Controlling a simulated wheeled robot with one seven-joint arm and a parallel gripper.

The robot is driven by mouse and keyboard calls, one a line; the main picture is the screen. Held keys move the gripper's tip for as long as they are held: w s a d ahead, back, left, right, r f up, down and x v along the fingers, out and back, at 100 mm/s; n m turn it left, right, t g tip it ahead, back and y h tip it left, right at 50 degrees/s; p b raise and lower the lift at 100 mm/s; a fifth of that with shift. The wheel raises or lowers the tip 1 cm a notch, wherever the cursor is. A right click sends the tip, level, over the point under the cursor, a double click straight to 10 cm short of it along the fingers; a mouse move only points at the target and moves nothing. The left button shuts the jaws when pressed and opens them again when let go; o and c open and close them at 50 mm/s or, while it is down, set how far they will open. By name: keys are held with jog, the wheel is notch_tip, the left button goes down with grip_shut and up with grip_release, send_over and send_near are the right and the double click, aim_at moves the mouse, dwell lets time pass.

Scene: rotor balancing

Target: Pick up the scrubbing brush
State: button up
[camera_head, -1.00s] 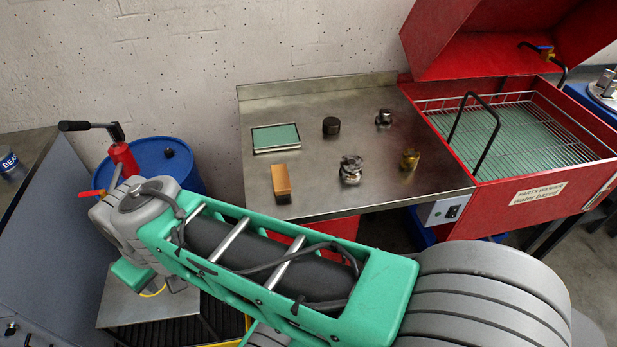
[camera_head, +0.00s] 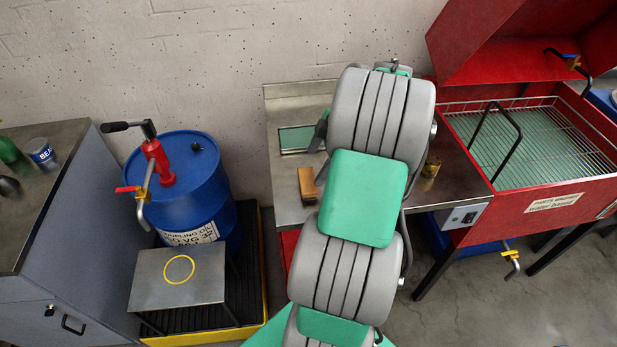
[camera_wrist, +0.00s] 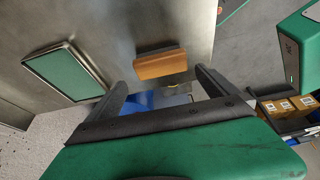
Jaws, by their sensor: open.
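The scrubbing brush, a brown wooden block (camera_head: 308,184), stands near the front left edge of the steel bench (camera_head: 283,206). In the wrist view the brush (camera_wrist: 160,65) lies ahead of my gripper (camera_wrist: 162,84), roughly centred between the two dark fingers. The fingers are spread and empty, and the brush appears beyond their tips, not touched. In the head view my arm reaches over the bench and hides most of my gripper.
A green-topped tray (camera_head: 297,139) lies behind the brush; it is also left in the wrist view (camera_wrist: 65,72). A brass part (camera_head: 431,167) is right of my arm. The red parts washer (camera_head: 540,205) stands right, a blue drum (camera_head: 185,190) left.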

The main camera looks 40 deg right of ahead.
aim_at(307, 179)
jog(key=p+x, duration=0.1)
jog(key=x, duration=0.6)
jog(key=shift+a+f, duration=0.15)
jog(key=shift+f, duration=0.2)
jog(key=c, duration=1.2)
jog(key=shift+r, duration=0.15)
